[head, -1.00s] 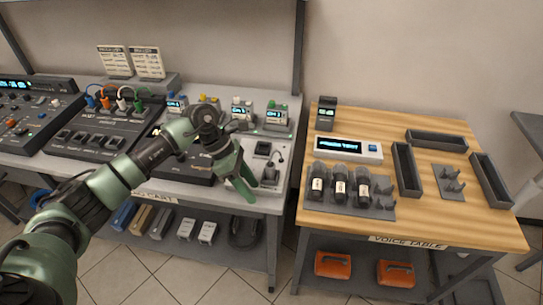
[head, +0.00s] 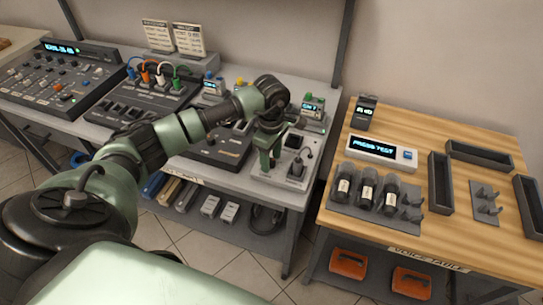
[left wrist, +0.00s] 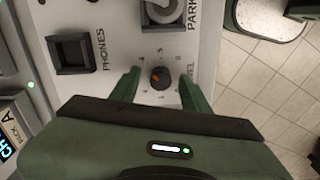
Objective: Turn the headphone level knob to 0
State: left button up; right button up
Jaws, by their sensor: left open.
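The headphone level knob (left wrist: 160,78) is small, round and dark with an orange mark. It sits on a light grey panel (left wrist: 120,50), with a small scale around it and a partly hidden LEVEL label. My left gripper (left wrist: 161,88) is open, with one finger on each side of the knob and visible gaps between. I cannot tell how far the fingertips stand above the panel. In the head view my left gripper (head: 270,158) points down at the headphone panel (head: 262,178), and the knob is hidden there. My right gripper is not in view.
A mixer (head: 60,85) and patch unit (head: 135,105) stand left on the bench. The wooden voice table (head: 460,235) stands right, across a gap.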

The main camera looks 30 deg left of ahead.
pick_arm(q)
jog(key=shift+s, duration=0.1)
grip_shut()
